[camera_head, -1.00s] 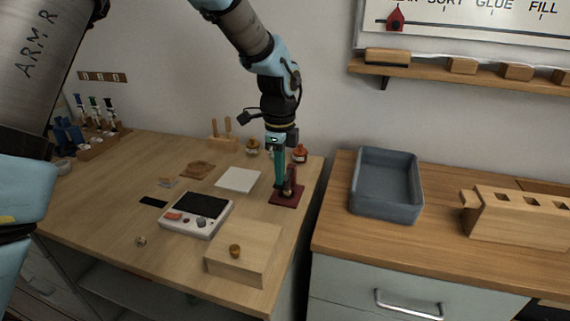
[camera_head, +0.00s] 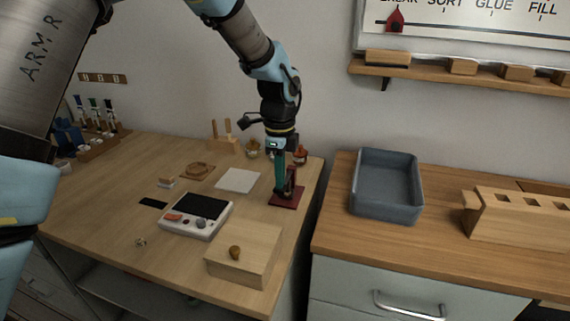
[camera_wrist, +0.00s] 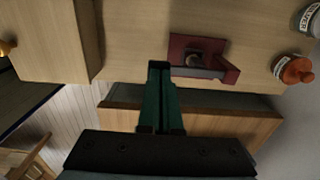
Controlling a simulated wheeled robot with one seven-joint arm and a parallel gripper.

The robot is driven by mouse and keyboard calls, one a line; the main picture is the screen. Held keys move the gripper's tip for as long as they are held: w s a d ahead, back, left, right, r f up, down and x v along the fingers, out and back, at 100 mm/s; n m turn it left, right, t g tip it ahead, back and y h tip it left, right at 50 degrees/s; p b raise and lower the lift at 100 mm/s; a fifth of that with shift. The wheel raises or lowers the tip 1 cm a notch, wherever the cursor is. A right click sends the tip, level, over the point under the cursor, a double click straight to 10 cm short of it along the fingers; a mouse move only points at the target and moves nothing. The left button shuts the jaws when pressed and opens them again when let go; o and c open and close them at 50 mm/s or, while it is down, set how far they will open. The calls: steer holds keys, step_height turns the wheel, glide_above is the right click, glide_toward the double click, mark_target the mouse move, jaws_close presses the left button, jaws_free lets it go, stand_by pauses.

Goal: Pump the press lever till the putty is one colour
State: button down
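The dark red press (camera_head: 287,200) stands near the right edge of the left-hand table. In the wrist view its red base (camera_wrist: 182,46) shows, with a dark arm, perhaps the lever (camera_wrist: 229,73), reaching to the lower right. A small grey-brown round piece (camera_wrist: 194,60) sits on it; I cannot tell if this is the putty, nor its colours. My gripper (camera_head: 280,191) points down at the press's left side, its green fingers close together. In the wrist view the fingertips (camera_wrist: 159,66) are beside the base, with nothing visible between them. Contact with the lever cannot be told.
A wooden block with a knob (camera_head: 240,258) and a grey-white device (camera_head: 192,226) stand in front. A white tile (camera_head: 237,180) lies left of the press. A blue-grey bin (camera_head: 386,210) is on the right counter, across a gap.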

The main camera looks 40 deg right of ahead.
steer(key=shift+a, duration=0.1)
stand_by(0.5)
steer(key=shift+r+p, duration=0.7)
steer(key=shift+p, duration=0.1)
steer(key=shift+f, duration=0.8)
stand_by(0.8)
steer(key=shift+r, duration=0.2)
steer(key=shift+r+p, duration=0.55)
steer(key=shift+r, duration=0.1)
steer(key=shift+f+b, duration=0.4)
steer(key=shift+f, duration=0.5)
stand_by(0.8)
